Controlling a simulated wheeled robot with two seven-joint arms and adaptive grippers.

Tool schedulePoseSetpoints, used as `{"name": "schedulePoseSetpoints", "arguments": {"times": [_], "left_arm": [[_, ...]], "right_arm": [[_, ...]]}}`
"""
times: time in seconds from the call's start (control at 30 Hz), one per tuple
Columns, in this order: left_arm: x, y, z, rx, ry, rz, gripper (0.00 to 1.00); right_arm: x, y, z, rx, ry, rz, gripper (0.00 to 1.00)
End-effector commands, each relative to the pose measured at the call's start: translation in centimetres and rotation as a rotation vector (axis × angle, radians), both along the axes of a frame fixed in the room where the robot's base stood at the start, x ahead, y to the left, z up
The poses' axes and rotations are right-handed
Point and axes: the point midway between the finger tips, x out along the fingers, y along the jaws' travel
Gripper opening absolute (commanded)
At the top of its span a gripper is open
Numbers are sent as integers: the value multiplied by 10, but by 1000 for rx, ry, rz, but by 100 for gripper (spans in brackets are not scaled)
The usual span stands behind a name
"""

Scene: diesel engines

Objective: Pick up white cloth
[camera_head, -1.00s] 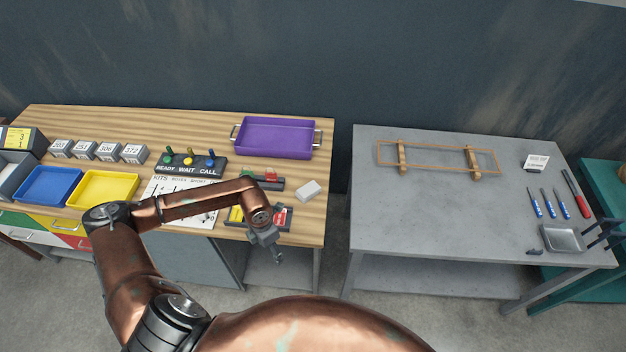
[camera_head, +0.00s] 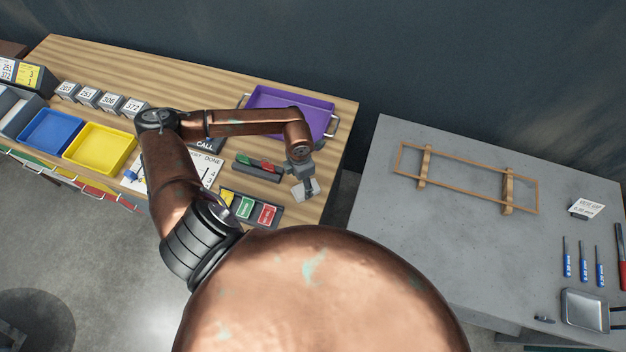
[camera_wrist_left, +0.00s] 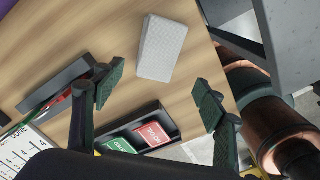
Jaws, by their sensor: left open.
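The white cloth (camera_wrist_left: 161,48) is a folded, block-like rectangle lying on the wooden bench top. In the left wrist view it lies ahead of and between my open fingers, apart from both. In the head view the cloth (camera_head: 306,188) is partly hidden under my left gripper (camera_head: 308,188), which hangs over it near the bench's right end. In the left wrist view my left gripper (camera_wrist_left: 157,92) is open and empty, its two dark padded fingers spread wide. My right gripper is not in view.
A tray of coloured cards (camera_head: 250,207) and a dark holder with red and green pieces (camera_head: 258,167) lie close to the cloth. A purple tray (camera_head: 262,97) stands behind. A grey table (camera_head: 450,225) stands to the right, across a gap.

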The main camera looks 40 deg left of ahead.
Motion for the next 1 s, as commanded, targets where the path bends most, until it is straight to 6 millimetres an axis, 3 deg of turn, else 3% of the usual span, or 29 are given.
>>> {"name": "schedulePoseSetpoints", "arguments": {"times": [0.1, 0.23, 0.37, 0.63, 0.87, 1.0], "left_arm": [[0, 0, -13, -1, 5, 3, 65], [1, 1, -25, -1, 4, 3, 65], [6, 3, -42, -1, 4, 4, 65], [9, 4, -72, -1, 3, -1, 65], [9, 4, -74, 0, 2, -2, 65], [9, 4, -74, 0, 2, -2, 56]], "right_arm": [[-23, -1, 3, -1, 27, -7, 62], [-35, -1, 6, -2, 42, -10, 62], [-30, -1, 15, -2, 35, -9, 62], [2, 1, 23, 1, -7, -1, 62], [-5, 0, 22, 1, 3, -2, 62], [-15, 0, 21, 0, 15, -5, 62]]}}
